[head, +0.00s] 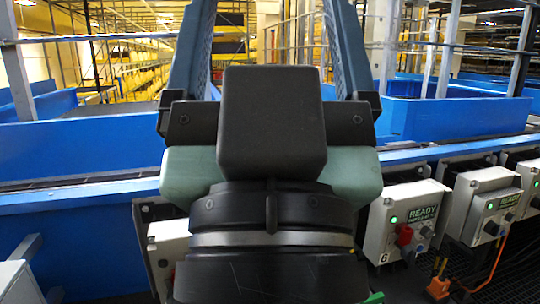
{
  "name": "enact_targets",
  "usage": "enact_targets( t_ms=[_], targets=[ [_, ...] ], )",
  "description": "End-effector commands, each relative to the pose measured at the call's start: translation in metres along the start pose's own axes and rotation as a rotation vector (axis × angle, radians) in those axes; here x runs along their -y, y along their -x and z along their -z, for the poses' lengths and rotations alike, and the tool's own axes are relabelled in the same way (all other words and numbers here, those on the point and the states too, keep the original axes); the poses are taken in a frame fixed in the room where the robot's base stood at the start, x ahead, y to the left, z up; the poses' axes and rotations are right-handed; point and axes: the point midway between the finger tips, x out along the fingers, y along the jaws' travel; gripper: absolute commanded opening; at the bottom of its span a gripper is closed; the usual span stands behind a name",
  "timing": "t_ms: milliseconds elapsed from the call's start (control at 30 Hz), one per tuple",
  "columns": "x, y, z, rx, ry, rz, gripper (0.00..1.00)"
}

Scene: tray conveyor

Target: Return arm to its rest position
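My gripper (272,20) fills the middle of the head view, seen from behind with its fingers pointing up and away. Its two blue-grey fingers stand wide apart, and the tips run to the top edge of the picture. Between them I see only the background, so the gripper is open and holds nothing there. My black wrist and the gripper's dark body hide the middle of the conveyor behind. No separate task object shows.
A blue conveyor wall (80,147) runs across behind my gripper, with more blue side walls (455,118) at right. Grey control boxes (408,215) marked READY hang along its front at right. An orange plug (438,288) and cable sit low right. Metal posts (450,50) rise behind.

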Motion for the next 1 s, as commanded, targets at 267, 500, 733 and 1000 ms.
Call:
enact_targets(
  t_ms=[267, 500, 733, 1000],
  targets=[
    [0.001, -0.071, 0.065, 0.002, 0.002, 0.001, 0.85],
    [0.001, -0.106, 0.098, 0.002, 0.003, 0.001, 0.85],
    [0.001, -0.112, 0.104, 0.002, 0.003, 0.001, 0.85],
    [0.001, -0.111, 0.103, 0.002, 0.003, 0.001, 0.85]
  ],
)
